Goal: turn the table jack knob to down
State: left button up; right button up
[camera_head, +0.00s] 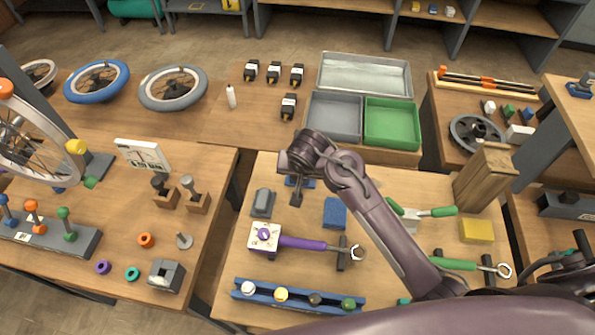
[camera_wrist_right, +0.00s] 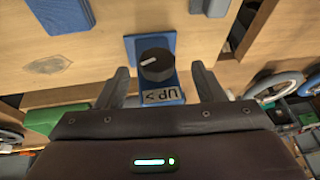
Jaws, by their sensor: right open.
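The table jack's round black knob (camera_wrist_right: 156,66) sits on a blue base (camera_wrist_right: 165,86) in the right wrist view. A pale pointer line on its top points toward the left of the picture. A label (camera_wrist_right: 161,97) beside it reads UP with an arrow mark. My right gripper (camera_wrist_right: 160,72) is open, with one finger on each side of the knob and gaps visible. In the head view my right gripper (camera_head: 297,198) hangs over the table; a bit of blue base (camera_head: 307,182) shows beside it, and the knob is hidden. My left gripper is not in view.
A grey block (camera_head: 262,203) and a blue block (camera_head: 335,213) flank the gripper. A purple-handled tool (camera_head: 305,243) and a blue rack (camera_head: 297,297) lie nearer. Grey and green bins (camera_head: 391,122) stand behind. A wooden block (camera_head: 485,176) stands at right.

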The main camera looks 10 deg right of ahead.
jog(key=x, duration=0.2)
jog(key=shift+w+d+f, duration=0.15)
jog(key=shift+d+f, duration=0.15)
jog(key=shift+f, duration=0.1)
jog(key=shift+a+f, duration=0.1)
jog(key=shift+f, duration=0.05)
jog(key=c, duration=1)
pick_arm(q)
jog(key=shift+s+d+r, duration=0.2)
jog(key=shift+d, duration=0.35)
pick_arm(e)
jog(key=shift+o, duration=0.2)
jog(key=shift+w+a+g+h+p, duration=0.1)
jog(key=shift+g+h+p, duration=0.25)
jog(key=shift+h, duration=0.25)
jog(key=shift+w+a+n+g+h, duration=0.15)
jog(key=shift+n+g+h, duration=0.25)
jog(key=shift+h, duration=0.6)
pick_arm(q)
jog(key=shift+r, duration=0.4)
pick_arm(e)
jog(key=shift+a+n+g+h, duration=0.25)
jog(key=shift+g+h, duration=0.3)
jog(key=shift+h, duration=0.85)
